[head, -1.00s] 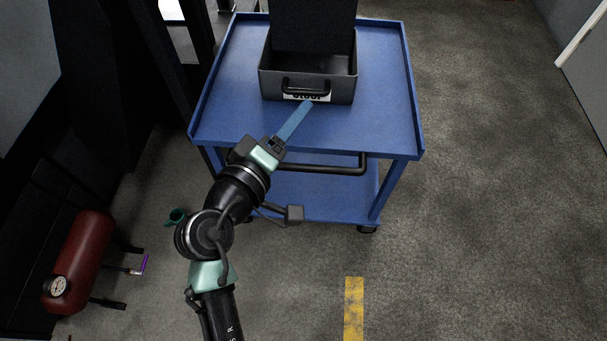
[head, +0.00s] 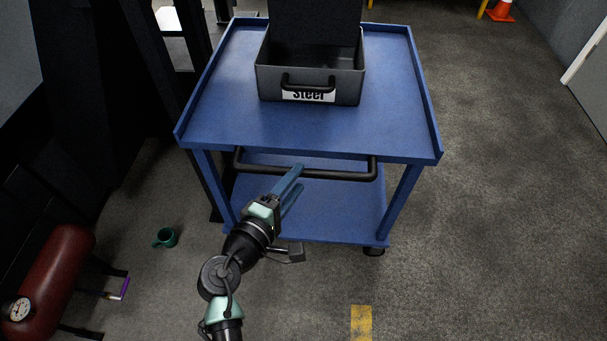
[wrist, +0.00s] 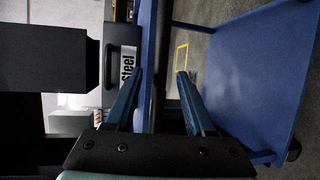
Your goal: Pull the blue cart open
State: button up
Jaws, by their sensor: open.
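The blue cart (head: 340,134) stands ahead of me with its top tray and lower shelf visible. Its black bar handle (head: 335,174) runs across the near side, just below the top tray. My gripper (head: 297,178) is open, with its blue fingers reaching up to the handle. In the wrist view my open gripper (wrist: 160,72) has one finger on each side of a dark upright strip, which looks like the handle (wrist: 158,60). I cannot tell whether the fingers touch it. The cart's lower shelf (wrist: 255,75) shows at right there.
An open dark box (head: 345,88) labelled "Steel" sits on the cart. An orange cone (head: 500,10) stands far right. The floor right of the cart is clear.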

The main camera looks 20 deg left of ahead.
aim_at(303, 173)
jog(key=shift+b+x, duration=0.4)
jog(key=shift+x, duration=1.6)
grip_shut()
